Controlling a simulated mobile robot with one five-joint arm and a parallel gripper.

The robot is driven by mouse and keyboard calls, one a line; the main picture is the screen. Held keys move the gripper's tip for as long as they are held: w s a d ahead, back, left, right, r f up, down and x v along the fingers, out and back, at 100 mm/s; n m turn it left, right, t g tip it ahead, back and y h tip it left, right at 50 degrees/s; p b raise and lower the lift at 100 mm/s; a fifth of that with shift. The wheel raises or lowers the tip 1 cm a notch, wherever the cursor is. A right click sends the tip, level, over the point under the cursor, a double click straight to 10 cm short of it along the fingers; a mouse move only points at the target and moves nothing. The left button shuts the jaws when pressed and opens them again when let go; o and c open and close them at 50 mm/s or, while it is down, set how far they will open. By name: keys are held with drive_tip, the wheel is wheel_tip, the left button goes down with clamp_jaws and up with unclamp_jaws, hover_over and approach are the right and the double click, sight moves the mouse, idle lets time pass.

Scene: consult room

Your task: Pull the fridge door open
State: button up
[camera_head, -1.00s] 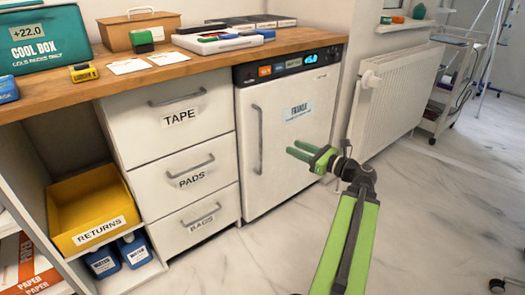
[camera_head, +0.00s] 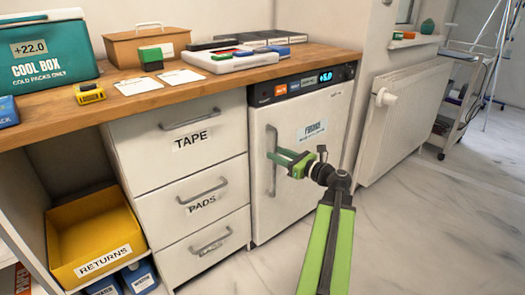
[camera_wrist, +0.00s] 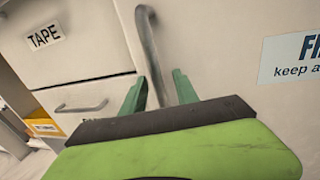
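The white fridge (camera_head: 325,165) stands under the counter with its door shut and a label on its front. Its vertical grey bar handle (camera_head: 272,175) is on the door's left side; it also shows in the wrist view (camera_wrist: 150,55). My gripper (camera_head: 278,157) is at the handle's middle height. In the wrist view, the green fingertips of my gripper (camera_wrist: 158,85) are apart, one on each side of the bar. A gap shows beside the bar, so the fingers are not closed on it. The bar's lower part is hidden by my gripper.
Drawers marked TAPE (camera_head: 185,140) and PADS (camera_head: 195,195) stand left of the fridge, with a yellow RETURNS bin (camera_head: 95,235) farther left. A radiator (camera_head: 405,125) and a trolley (camera_head: 460,105) are to the right. The floor (camera_head: 420,230) in front is clear.

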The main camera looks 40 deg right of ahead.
drive_tip(key=shift+w+a, duration=0.15)
drive_tip(key=shift+w, duration=0.4)
drive_tip(key=shift+w, duration=0.1)
clamp_jaws()
idle(0.9)
